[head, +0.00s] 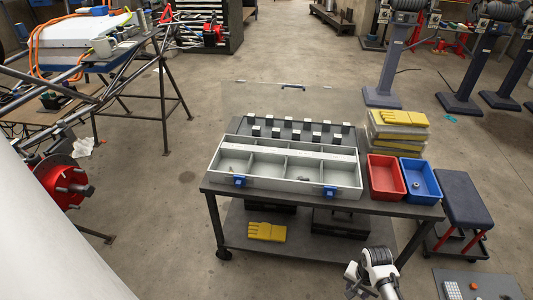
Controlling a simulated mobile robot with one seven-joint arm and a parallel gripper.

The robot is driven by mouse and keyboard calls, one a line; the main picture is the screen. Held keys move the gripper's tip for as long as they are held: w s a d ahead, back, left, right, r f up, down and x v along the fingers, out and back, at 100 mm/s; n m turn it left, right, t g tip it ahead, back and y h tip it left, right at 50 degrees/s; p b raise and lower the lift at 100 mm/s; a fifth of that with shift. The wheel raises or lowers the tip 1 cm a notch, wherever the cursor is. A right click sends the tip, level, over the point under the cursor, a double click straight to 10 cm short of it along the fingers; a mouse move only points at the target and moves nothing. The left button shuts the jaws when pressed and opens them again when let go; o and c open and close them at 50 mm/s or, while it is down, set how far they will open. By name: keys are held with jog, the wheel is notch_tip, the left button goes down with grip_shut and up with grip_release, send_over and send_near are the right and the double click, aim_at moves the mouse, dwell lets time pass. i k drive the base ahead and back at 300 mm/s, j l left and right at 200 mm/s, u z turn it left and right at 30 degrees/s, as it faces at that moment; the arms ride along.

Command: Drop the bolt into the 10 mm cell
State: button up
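A long grey sorting box (286,153) with several open cells stands on the cart. Small items lie in some cells, too small to name. I cannot read any size label, so I cannot tell which cell is the 10 mm one. A small grey piece (416,184) lies in the blue bin (433,176); I cannot tell whether it is the bolt. My white arm shows at the bottom edge, in front of the cart and below the box. Its end is small and partly cut off, and its fingers cannot be made out.
A padded stool (463,196) stands at right. Open floor lies left of the cart.

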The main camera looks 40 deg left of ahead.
aim_at(264, 175)
jog(key=u, duration=0.85)
